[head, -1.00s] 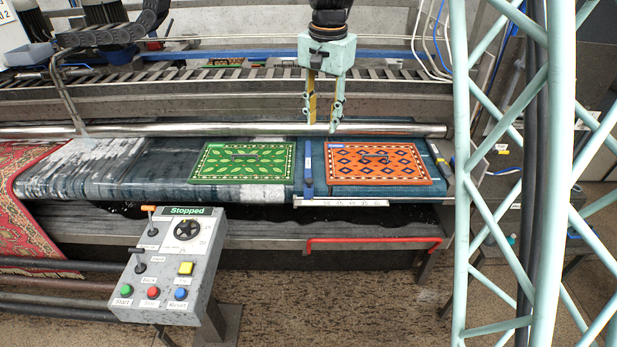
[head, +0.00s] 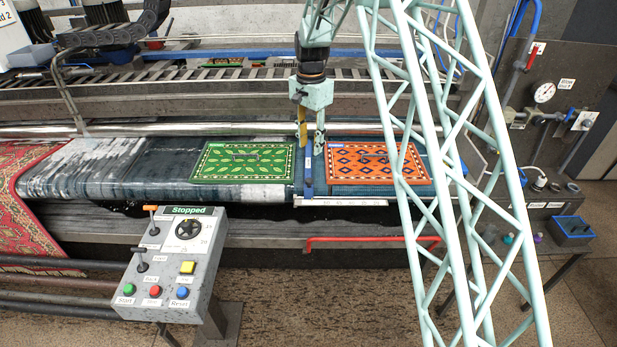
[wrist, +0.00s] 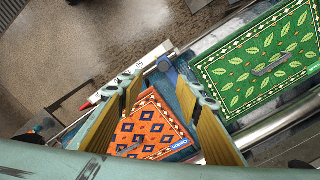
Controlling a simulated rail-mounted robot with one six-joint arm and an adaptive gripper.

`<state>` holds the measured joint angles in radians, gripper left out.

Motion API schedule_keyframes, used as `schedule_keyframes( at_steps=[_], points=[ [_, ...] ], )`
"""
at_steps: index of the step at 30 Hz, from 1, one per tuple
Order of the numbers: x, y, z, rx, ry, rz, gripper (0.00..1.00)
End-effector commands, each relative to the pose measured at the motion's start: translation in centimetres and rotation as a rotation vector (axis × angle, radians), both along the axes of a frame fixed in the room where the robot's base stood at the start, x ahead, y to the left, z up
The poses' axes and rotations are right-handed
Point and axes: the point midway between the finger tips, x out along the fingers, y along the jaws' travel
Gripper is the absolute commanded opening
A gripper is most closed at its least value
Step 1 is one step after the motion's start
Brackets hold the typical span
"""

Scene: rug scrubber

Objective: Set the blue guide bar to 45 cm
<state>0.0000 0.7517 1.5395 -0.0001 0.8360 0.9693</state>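The blue guide bar (head: 308,167) stands upright in the head view between the green mat and the orange mat, at the edge of the blue-grey bed. A white number scale (head: 345,202) runs along the front edge below it; its figures are too small to read in the head view. My gripper (head: 310,151) is open, its fingers pointing down over the far part of the bar. In the wrist view my gripper (wrist: 158,88) has its two fingers apart with nothing between the tips. The bar's blue knob (wrist: 166,64) shows just beyond them. Contact cannot be told.
The green leaf mat (head: 243,163) lies left of the bar and the orange diamond mat (head: 365,164) right of it. A control box (head: 172,262) with a "Stopped" display stands at front left. A red rail (head: 365,239) runs below the bed. A steel roller (head: 200,130) lies behind.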

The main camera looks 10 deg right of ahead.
Motion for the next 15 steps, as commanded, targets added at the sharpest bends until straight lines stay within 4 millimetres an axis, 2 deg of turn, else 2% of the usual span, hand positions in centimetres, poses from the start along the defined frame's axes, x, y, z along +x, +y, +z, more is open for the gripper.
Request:
schedule_keyframes(
  at_steps=[3,6,15],
  points=[
    [0.8,0.0,-1.7,0.000,0.009,-0.021,0.32],
    [1.3,0.0,-2.6,0.001,0.012,-0.034,0.32],
    [1.6,0.0,-3.3,0.000,0.014,-0.044,0.32]
  ],
)
